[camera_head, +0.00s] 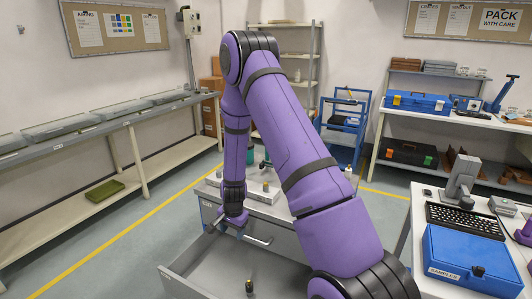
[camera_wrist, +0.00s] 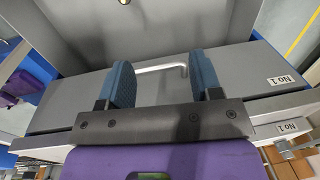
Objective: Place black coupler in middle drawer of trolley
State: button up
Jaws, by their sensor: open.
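The trolley (camera_head: 285,211) stands in the middle of the head view, partly hidden behind my purple arm. One of its grey drawers (camera_head: 212,267) is pulled out toward the camera; I cannot tell which level it is. A small dark upright piece (camera_head: 249,287) stands in this drawer; it may be the black coupler, but it is too small to be sure. My gripper (camera_wrist: 160,85) is open, with blue fingers on either side of a pale drawer handle (camera_wrist: 162,69) in the wrist view. I cannot tell whether the fingers touch it.
Small items stand on the trolley top, including a white bottle (camera_head: 348,172). A desk at right holds a blue case (camera_head: 461,262) and a keyboard (camera_head: 465,218). A long bench (camera_head: 95,118) lines the left wall. The floor between bench and trolley is clear.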

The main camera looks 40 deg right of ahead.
jog(key=s+a+r+n+t, duration=0.1)
jog(key=s+a+r+n, duration=0.1)
jog(key=r, duration=0.8)
jog(key=s+a+r+n, duration=0.2)
jog(key=a+r+n, duration=0.1)
jog(key=r, duration=0.7)
jog(key=s+a+r+n+t, duration=0.1)
jog(key=s+a+r+n, duration=0.1)
jog(key=r, duration=0.7)
jog(key=s+a+r+n, duration=0.1)
jog(key=s+r+n, duration=0.1)
jog(key=s+r, duration=0.3)
jog(key=s+a+r+n+t, duration=0.1)
jog(key=s+r, duration=0.4)
jog(key=s, duration=0.5)
jog(key=s+a+r+n+t, duration=0.1)
jog(key=s+a+r+n, duration=0.1)
jog(key=s+r, duration=0.3)
jog(key=s+n, duration=0.1)
jog(key=s, duration=0.2)
jog(key=shift+s+n, duration=0.3)
jog(key=shift+n, duration=0.1)
jog(key=shift+r, duration=0.1)
